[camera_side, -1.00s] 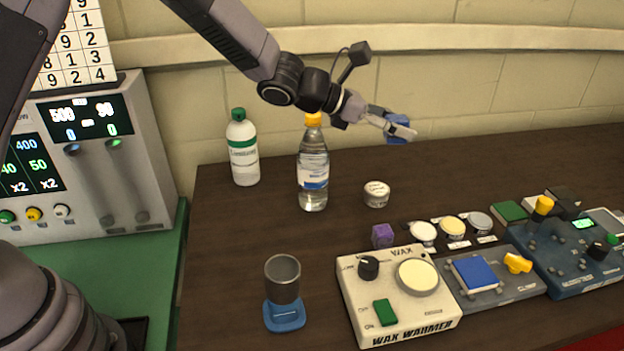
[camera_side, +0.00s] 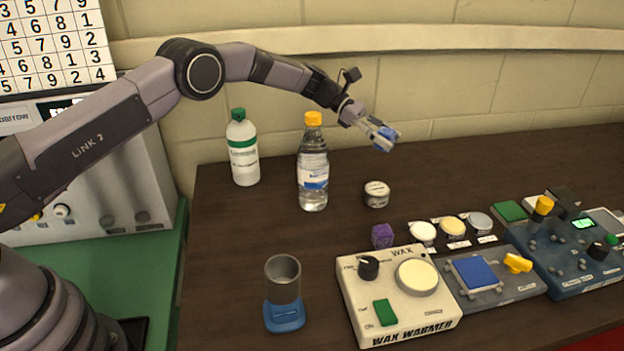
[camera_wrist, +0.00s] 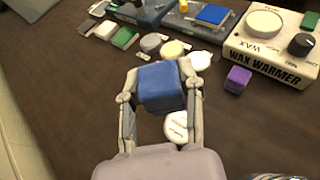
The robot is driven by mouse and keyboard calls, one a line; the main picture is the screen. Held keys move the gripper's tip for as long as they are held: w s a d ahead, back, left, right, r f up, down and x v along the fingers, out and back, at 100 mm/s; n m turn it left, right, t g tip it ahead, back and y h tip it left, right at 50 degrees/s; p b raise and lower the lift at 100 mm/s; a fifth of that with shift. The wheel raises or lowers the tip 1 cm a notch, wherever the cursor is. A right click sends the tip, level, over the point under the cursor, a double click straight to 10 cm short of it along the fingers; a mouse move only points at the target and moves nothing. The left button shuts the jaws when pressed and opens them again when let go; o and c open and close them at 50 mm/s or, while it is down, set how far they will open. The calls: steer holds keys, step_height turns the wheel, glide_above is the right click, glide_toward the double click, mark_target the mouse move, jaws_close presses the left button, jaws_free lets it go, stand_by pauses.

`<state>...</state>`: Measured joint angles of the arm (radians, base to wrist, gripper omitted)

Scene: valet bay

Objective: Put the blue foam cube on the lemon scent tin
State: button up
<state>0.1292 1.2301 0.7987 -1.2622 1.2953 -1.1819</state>
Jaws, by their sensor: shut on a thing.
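My gripper (camera_side: 382,134) is shut on the blue foam cube (camera_wrist: 160,88), holding it in the air above the back part of the table. The cube also shows between the fingers in the side view (camera_side: 386,140). A small round tin with a white lid (camera_side: 376,188) stands apart on the table below my gripper; in the wrist view the cube and a finger partly hide this tin (camera_wrist: 176,128). Three more tins, white (camera_side: 423,233), cream (camera_side: 453,226) and grey (camera_side: 479,222), stand in a row. The lettering is too small to tell which is lemon.
A clear bottle with a yellow cap (camera_side: 313,170) and a green-capped bottle (camera_side: 243,150) stand at the left. A purple cube (camera_side: 383,236) sits by the wax warmer (camera_side: 400,300). A grey cup (camera_side: 283,280) stands on a blue base. Devices fill the front right.

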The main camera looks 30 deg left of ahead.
mark_target(379, 189)
step_height(379, 189, down, 10)
steer(key=shift+f, duration=0.1)
stand_by(0.4)
steer(key=shift+f, duration=0.2)
steer(key=o, duration=0.8)
steer(key=shift+r, duration=0.1)
steer(key=shift+r, duration=0.2)
steer(key=v, duration=1.2)
steer(key=shift+f, duration=0.1)
